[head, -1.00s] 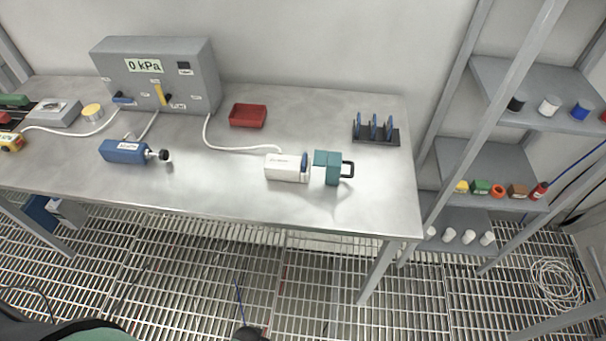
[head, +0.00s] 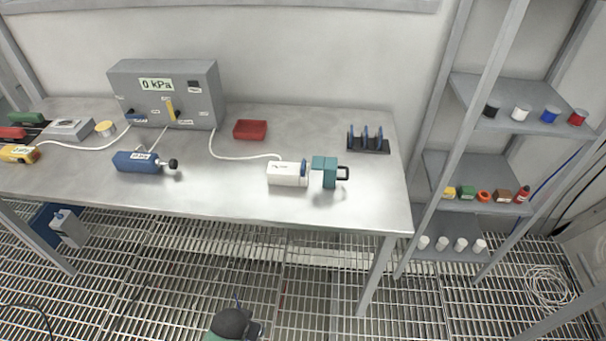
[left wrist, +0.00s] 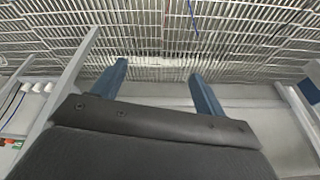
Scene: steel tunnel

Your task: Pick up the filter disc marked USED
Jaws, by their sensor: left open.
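A blue disc (head: 304,169) stands on edge at the right end of a white cylindrical housing (head: 286,174) on the steel table. A teal cap with a black handle (head: 325,172) stands just right of it. Several blue discs (head: 366,137) stand upright in a black rack (head: 375,149) at the table's back right. No USED marking is readable on any disc. In the left wrist view my left gripper (left wrist: 158,78) is open and empty, with grating and a grey surface beyond it. In the head view a dark part of mine shows at the bottom; no fingers are visible there.
The steel table (head: 230,190) also holds a grey gauge box (head: 197,78) reading 0 kPa, a blue cylinder (head: 136,162) and an empty red tray (head: 250,130). White hoses cross the top. A shelf rack (head: 480,165) stands at right. The table's front right is clear.

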